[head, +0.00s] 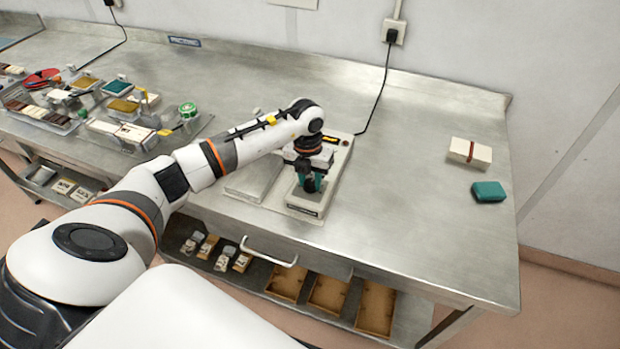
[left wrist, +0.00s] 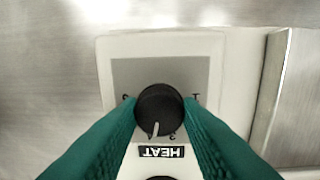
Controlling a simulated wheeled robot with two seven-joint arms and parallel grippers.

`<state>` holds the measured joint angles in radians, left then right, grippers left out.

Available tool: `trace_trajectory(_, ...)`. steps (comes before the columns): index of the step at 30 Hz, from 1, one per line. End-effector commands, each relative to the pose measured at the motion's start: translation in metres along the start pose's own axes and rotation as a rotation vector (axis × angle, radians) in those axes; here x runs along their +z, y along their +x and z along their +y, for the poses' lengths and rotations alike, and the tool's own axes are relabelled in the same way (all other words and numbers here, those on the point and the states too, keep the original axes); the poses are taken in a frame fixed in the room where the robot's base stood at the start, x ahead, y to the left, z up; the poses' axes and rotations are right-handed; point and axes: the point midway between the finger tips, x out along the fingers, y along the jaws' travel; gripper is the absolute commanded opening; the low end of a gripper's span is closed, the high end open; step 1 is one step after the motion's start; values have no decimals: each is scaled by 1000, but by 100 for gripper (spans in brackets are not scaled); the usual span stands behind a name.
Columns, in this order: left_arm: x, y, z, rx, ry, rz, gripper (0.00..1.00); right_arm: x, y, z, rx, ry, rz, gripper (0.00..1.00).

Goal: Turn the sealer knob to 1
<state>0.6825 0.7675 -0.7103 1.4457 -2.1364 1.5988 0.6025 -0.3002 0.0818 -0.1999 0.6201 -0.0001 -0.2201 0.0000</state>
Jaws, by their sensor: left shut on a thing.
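The sealer (head: 307,207) is a pale unit on the steel bench, partly hidden under my left arm. Its black round knob (left wrist: 158,112) shows in the left wrist view, above an upside-down HEAT label (left wrist: 161,152). The knob's white pointer line points to the bottom of that view, slightly left. Small marks stand around the knob; the right one looks like a 1, the others are too small to read surely. My left gripper (head: 311,183) points down over the sealer, its teal fingers shut on the knob from both sides. My right gripper is not in view.
A cream block (head: 470,152) and a teal block (head: 488,191) lie on the right of the bench. Trays and small parts crowd the left end. The bench between sealer and blocks is clear.

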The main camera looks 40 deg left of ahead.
Motion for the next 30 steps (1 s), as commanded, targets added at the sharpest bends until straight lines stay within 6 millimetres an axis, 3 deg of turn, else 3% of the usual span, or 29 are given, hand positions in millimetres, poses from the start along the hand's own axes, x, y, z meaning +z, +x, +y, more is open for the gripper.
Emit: trace_trajectory(30,0,-2,0,3,-938,51,9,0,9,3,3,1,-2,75)
